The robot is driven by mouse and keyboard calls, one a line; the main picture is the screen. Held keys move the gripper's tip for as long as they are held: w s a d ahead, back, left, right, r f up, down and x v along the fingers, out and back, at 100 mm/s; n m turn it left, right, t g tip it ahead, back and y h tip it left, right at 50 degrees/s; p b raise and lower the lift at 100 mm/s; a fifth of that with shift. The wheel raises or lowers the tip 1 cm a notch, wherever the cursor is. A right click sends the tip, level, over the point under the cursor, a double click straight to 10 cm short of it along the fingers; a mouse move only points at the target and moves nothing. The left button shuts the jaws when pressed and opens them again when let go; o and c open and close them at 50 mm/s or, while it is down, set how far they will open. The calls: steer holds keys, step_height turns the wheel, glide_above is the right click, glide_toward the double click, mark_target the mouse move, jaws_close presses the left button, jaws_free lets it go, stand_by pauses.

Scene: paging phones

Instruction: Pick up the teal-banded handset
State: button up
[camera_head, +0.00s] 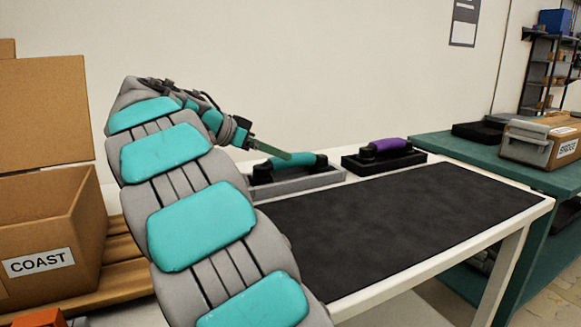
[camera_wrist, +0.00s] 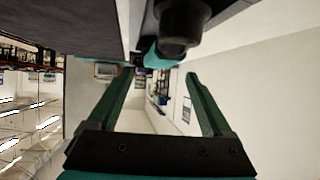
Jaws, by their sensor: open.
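The teal-banded handset (camera_head: 308,160) lies in a grey cradle (camera_head: 297,184) at the back edge of the table, with dark ends and a teal grip. My gripper (camera_head: 287,155) is at the cradle's left part, its visible finger overlapping the handset in the head view. In the wrist view my gripper (camera_wrist: 160,75) is open, with two green fingers apart and nothing between them. There the handset's dark end (camera_wrist: 183,28) and a bit of its teal band (camera_wrist: 158,57) show just beyond the fingertips. Whether a finger touches it I cannot tell.
A purple-banded handset (camera_head: 388,146) sits in a black cradle (camera_head: 384,163) to the right. The table's dark mat (camera_head: 400,215) is clear. Cardboard boxes (camera_head: 45,235) stand at left. A green bench (camera_head: 480,158) with a case (camera_head: 540,142) stands at right.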

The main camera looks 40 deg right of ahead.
steer(key=p+x, duration=0.1)
steer(key=x, duration=0.3)
steer(key=shift+d, duration=0.3)
steer(key=shift+c, duration=0.2)
jaws_close()
